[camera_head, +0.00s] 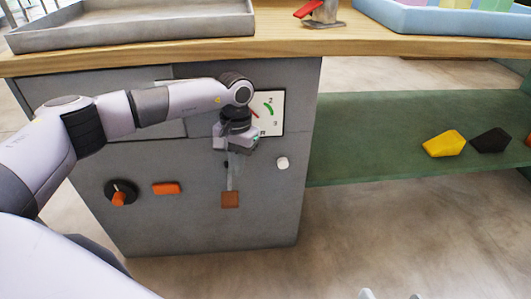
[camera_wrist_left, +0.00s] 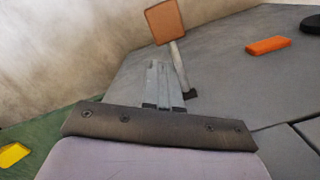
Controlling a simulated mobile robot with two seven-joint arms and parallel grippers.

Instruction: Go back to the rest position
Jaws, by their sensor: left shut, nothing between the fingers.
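My left gripper (camera_head: 229,181) points down in front of the grey cabinet front (camera_head: 285,215). Its fingers are together with nothing between them, as the left wrist view also shows (camera_wrist_left: 160,68). Just beyond the fingertips is a lever with a brown square pad (camera_head: 230,200); its pad (camera_wrist_left: 165,20) and grey rod show in the wrist view, with the rod beside the fingers. I cannot tell if they touch. Light grey tips, probably my right gripper (camera_head: 390,295), barely show at the bottom edge; their opening is unclear.
The cabinet front carries a black dial with an orange pointer (camera_head: 121,192), an orange button (camera_head: 166,188), a white knob (camera_head: 282,162) and a gauge (camera_head: 269,113). A grey tray (camera_head: 130,30) and a blue tray (camera_head: 450,22) stand on top. A green shelf (camera_head: 370,140) holds yellow and black blocks.

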